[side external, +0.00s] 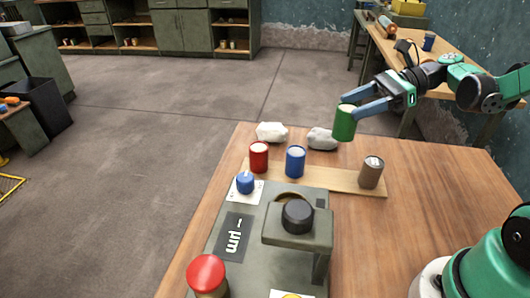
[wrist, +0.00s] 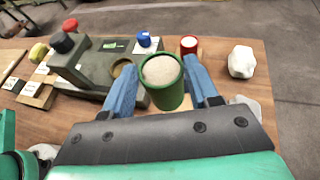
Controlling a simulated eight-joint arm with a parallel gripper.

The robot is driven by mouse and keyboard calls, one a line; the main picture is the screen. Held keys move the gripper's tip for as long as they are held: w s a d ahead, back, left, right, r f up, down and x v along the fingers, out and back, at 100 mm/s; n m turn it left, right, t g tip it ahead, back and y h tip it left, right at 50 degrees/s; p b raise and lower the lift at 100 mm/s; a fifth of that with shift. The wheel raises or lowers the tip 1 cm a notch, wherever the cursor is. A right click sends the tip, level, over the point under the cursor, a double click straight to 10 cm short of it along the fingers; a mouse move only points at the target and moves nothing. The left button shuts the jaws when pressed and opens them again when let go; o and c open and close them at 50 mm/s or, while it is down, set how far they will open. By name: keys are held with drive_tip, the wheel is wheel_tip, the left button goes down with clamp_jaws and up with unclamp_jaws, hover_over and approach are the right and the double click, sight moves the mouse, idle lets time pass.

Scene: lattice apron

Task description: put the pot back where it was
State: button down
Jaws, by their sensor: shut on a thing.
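My gripper (side external: 355,107) is shut on a green pot (side external: 344,124) with a pale, full top. It holds the pot upright above the far side of the table, near the grey stone. In the wrist view the green pot (wrist: 163,88) sits between my two blue fingers (wrist: 163,84). A wooden board (side external: 332,179) below and nearer the camera carries a red pot (side external: 258,158), a blue pot (side external: 295,162) and a brown pot (side external: 371,173). Bare board shows between the blue and brown pots. The red pot (wrist: 189,46) also shows in the wrist view; I cannot make out the blue pot there.
A white stone (side external: 272,132) and a grey stone (side external: 321,139) lie behind the board. A grey machine (side external: 233,240) with a black knob (side external: 298,216), a blue knob (side external: 245,183) and a red button (side external: 206,273) stands in front. The table's right side (side external: 440,190) is clear.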

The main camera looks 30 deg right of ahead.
wheel_tip(320, 180, down, 10)
drive_tip(key=shift+f, duration=0.15)
idle(0.4)
drive_tip(key=shift+f, duration=0.6)
drive_tip(key=shift+c, duration=1.1)
unclamp_jaws()
